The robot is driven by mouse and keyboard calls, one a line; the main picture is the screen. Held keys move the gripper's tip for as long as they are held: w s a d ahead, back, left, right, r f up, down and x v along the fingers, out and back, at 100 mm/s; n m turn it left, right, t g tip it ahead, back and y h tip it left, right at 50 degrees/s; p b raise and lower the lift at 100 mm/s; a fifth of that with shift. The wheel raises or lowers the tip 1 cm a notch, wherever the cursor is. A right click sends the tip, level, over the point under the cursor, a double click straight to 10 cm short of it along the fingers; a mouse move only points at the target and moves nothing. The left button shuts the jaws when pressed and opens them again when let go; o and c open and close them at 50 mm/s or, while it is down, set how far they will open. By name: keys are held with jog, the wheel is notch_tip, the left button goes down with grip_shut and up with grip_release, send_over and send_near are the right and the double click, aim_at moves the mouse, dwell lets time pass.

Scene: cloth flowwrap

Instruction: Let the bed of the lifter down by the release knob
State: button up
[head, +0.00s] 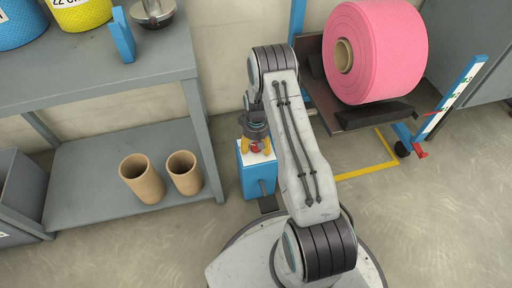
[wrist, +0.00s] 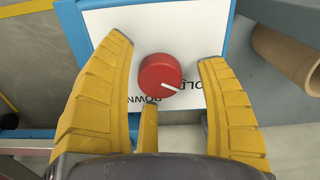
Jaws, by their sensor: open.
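The red release knob (wrist: 160,75) sits on a white plate (wrist: 185,25) on top of a blue box (head: 258,178). Its white pointer line points right and slightly down, towards partly hidden letters ending in "OLD"; "DOWN" is printed below the knob. My gripper (head: 256,146) is over the box, its yellow fingers open around the knob, with visible gaps at both sides in the wrist view (wrist: 167,55). A third finger lies just below the knob; contact there is unclear. The lifter's dark bed (head: 352,120) is raised above the floor and carries a pink roll (head: 388,55).
A grey bench (head: 150,75) stands left, with two cardboard tubes (head: 142,180) on its lower shelf; one tube also shows in the wrist view (wrist: 285,55). A blue post with a scale (head: 452,95) and a red part (head: 421,152) stand right. Yellow tape (head: 365,171) marks the floor.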

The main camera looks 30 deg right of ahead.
jog(key=shift+f, duration=0.2)
jog(key=c, duration=1.2)
